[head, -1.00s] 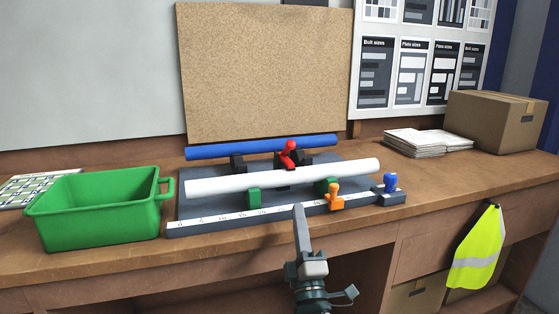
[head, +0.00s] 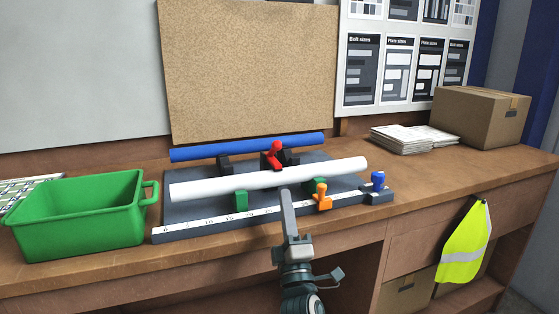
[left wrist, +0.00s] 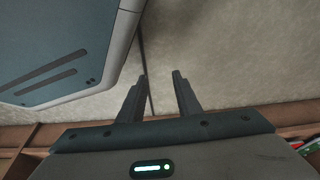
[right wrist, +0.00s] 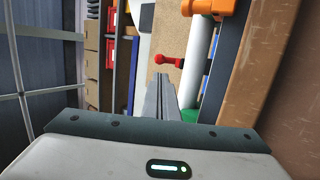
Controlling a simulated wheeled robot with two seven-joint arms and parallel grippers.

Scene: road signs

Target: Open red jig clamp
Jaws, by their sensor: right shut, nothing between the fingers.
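The red jig clamp (head: 273,155) stands on the dark grey jig board (head: 238,225), between a white pipe (head: 230,182) and a blue pipe (head: 245,146). Its round knob is at the top, and the white pipe partly hides its foot. It also shows in the right wrist view (right wrist: 168,59), just beyond the fingertips. My right gripper (head: 286,192) is shut and empty. Its tip appears at the near edge of the white pipe, apart from the red clamp. My left gripper (left wrist: 160,78) is open and empty, with a pale surface behind it, and is out of the head view.
An orange clamp (head: 321,197) and a blue one (head: 378,181) stand on the jig's front right. Green supports (head: 241,203) sit under the white pipe. A green bin (head: 80,222) stands left of the jig. Papers (head: 412,139) and a cardboard box (head: 480,117) are at the right.

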